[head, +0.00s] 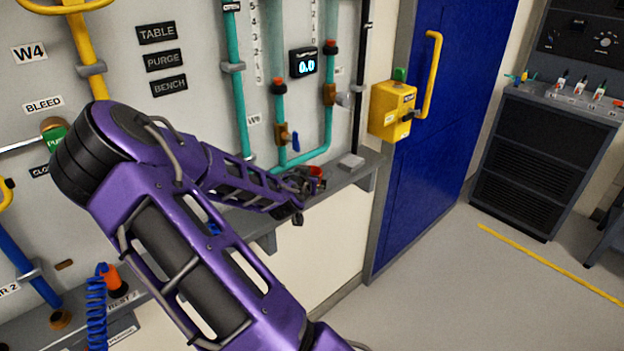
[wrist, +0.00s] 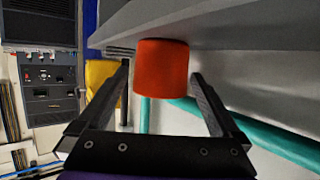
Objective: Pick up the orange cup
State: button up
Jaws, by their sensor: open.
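The orange cup (wrist: 161,62) shows in the wrist view, between and beyond the tips of my open gripper (wrist: 160,76). The wrist picture is upside down, so the cup hangs from the shelf surface at the top, which means it stands on the shelf. A gap shows between the cup and the right finger; the left fingertip looks close to its side, and I cannot tell if they touch. In the head view, my gripper (head: 302,184) is over the grey shelf (head: 345,176), and only a small reddish part of the cup (head: 317,172) shows behind it.
Teal pipes (head: 283,120) run down the wall panel just behind the shelf. A yellow box (head: 392,110) and blue door (head: 440,130) stand farther right. Open floor (head: 450,290) lies at lower right.

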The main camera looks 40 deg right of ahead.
jog(key=c, duration=1.3)
jog(key=shift+r, duration=0.15)
